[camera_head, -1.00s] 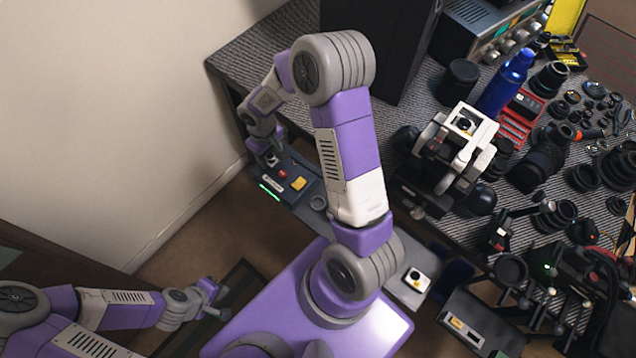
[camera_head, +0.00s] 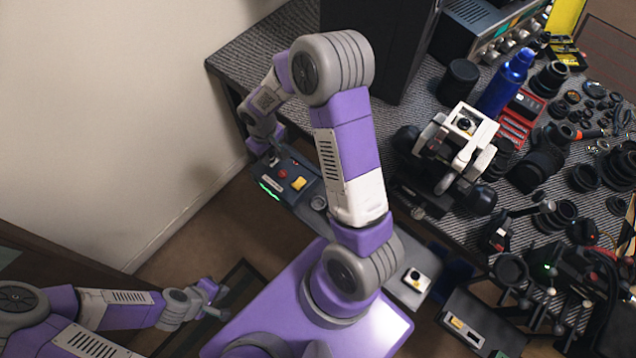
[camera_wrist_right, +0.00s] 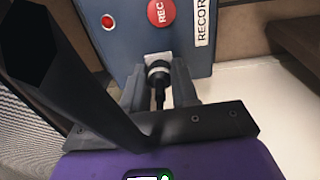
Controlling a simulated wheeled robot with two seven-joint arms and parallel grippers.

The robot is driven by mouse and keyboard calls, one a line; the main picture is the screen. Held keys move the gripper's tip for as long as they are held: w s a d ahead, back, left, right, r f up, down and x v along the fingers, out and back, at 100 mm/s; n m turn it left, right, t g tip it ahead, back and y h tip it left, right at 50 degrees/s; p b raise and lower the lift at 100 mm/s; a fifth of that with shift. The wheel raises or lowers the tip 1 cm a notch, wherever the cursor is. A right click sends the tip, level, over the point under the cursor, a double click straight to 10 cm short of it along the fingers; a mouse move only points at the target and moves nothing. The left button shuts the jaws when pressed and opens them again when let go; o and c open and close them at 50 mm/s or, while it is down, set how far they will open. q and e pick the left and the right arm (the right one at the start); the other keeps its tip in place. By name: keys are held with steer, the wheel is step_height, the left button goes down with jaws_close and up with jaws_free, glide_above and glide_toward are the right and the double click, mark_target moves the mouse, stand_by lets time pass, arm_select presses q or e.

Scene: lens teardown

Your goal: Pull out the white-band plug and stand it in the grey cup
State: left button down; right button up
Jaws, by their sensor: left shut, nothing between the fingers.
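The plug with a white band (camera_wrist_right: 158,72) sits at the lower edge of the blue-grey box in the right wrist view, its dark tail toward me. My right gripper (camera_wrist_right: 159,88) has one finger on each side of it; whether both touch it I cannot tell. In the head view my right gripper (camera_head: 258,146) is at the far left end of the box (camera_head: 300,167), and the plug is hidden. A small round grey cup (camera_head: 318,202) stands by the box's near right corner. My left gripper (camera_head: 214,298) is shut and empty, low at the left, far from the box.
The box carries a red button (camera_head: 283,174), a yellow block (camera_head: 298,184) and a green light strip (camera_head: 269,190). The workbench (camera_head: 240,60) to the right is crowded with lenses, a blue bottle (camera_head: 507,82) and a white device (camera_head: 462,135). Open floor lies left of the box.

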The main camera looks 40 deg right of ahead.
mark_target(270, 154)
jaws_close()
steer(key=shift+r, duration=0.15)
steer(key=shift+r+p, duration=2.35)
steer(key=shift+r, duration=0.55)
